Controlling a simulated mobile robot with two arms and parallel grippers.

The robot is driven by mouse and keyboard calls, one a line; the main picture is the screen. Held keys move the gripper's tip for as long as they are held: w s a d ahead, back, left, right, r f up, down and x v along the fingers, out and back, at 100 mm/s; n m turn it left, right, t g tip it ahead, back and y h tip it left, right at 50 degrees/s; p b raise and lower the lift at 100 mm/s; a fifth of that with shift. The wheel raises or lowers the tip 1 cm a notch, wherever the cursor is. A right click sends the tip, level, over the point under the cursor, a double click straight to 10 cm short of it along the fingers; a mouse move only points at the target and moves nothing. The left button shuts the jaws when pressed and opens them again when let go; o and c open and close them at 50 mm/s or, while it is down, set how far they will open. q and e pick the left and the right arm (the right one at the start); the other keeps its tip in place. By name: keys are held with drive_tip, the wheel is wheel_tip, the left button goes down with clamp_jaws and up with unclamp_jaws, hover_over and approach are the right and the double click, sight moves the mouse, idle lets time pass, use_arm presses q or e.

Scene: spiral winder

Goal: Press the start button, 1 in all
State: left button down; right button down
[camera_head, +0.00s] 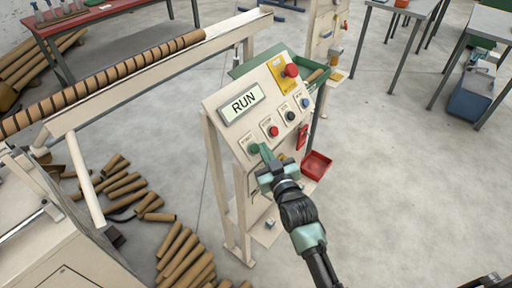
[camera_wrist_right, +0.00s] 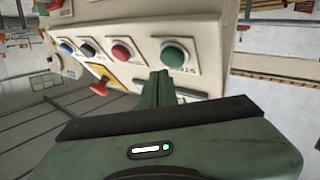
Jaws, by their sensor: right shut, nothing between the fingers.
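The green start button (camera_head: 253,149) is at the lower left of the sloped cream control panel (camera_head: 232,128). It also shows in the wrist view (camera_wrist_right: 175,54), on a white plate with its face clear of the fingers. My right gripper (camera_head: 264,149) is shut and empty, with its fingertips just beside the green button. In the wrist view the closed fingers (camera_wrist_right: 159,76) end just below the button; I cannot tell whether they touch the panel. My left gripper is not in view.
A red button (camera_head: 272,131), a black one (camera_head: 290,115) and a blue one (camera_head: 305,102) run up the panel to a red emergency stop (camera_head: 291,70) on yellow. Cardboard tubes (camera_head: 181,256) lie on the floor left.

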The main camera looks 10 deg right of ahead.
drive_tip(key=s+d+r+p, duration=0.1)
drive_tip(key=p, duration=0.1)
drive_tip(key=s+d+r+p, duration=0.1)
drive_tip(key=s+r+p, duration=0.1)
drive_tip(key=shift+d+r+p, duration=0.15)
drive_tip(key=shift+d+p, duration=0.05)
drive_tip(key=shift+p, duration=0.1)
idle(0.7)
